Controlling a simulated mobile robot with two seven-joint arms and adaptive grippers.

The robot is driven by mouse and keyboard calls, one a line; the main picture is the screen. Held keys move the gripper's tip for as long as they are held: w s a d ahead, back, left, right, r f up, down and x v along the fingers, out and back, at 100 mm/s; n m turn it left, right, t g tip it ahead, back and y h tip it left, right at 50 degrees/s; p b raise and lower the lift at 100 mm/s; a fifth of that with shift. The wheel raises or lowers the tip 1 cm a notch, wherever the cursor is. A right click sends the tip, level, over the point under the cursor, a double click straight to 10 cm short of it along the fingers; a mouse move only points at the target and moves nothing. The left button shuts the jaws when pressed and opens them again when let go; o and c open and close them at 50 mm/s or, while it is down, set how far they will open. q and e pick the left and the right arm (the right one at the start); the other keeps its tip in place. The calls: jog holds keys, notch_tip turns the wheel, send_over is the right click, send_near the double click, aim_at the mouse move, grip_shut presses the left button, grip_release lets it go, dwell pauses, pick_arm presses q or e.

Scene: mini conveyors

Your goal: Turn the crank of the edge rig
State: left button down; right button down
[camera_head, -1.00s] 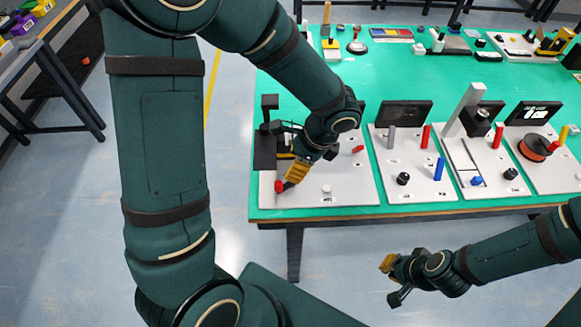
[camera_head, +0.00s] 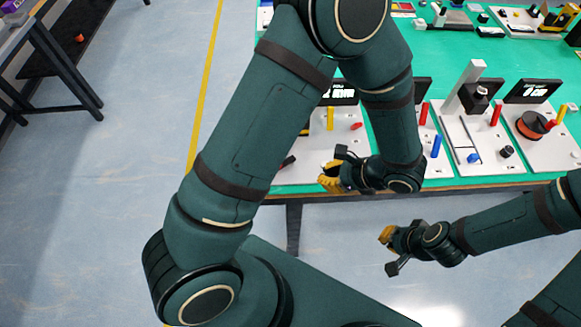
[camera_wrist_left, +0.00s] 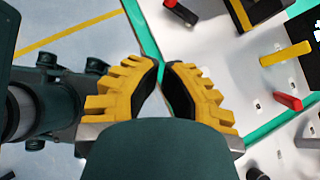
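The edge rig is the white panel (camera_head: 312,150) at the table's left end, partly hidden behind my left arm. It bears a yellow peg (camera_head: 330,118), a small red lever (camera_head: 356,126) and a lit black screen (camera_head: 340,94). A black bar with a red end (camera_wrist_left: 182,13), which looks like the crank, shows at the top of the left wrist view. My left gripper (camera_head: 326,178) is in front of the panel's near edge, apart from the bar. Its fingertips (camera_wrist_left: 162,65) nearly meet, with nothing visible between them. My right gripper (camera_head: 386,236) hangs over the floor; its finger gap is unclear.
More rigs with pegs, knobs and screens stand to the right, such as one with an orange-rimmed disc (camera_head: 530,125). The green table's (camera_head: 440,55) front edge runs just behind my left gripper. Open floor (camera_head: 90,200) lies to the left.

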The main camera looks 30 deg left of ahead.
pick_arm(q)
jog(key=b+x, duration=0.1)
jog(key=x, duration=0.9)
jog(key=shift+f, duration=0.15)
jog(key=a, duration=0.2)
jog(key=shift+a, duration=0.25)
jog(key=shift+a+r, duration=0.25)
jog(key=shift+a, duration=0.45)
jog(key=shift+w, duration=0.15)
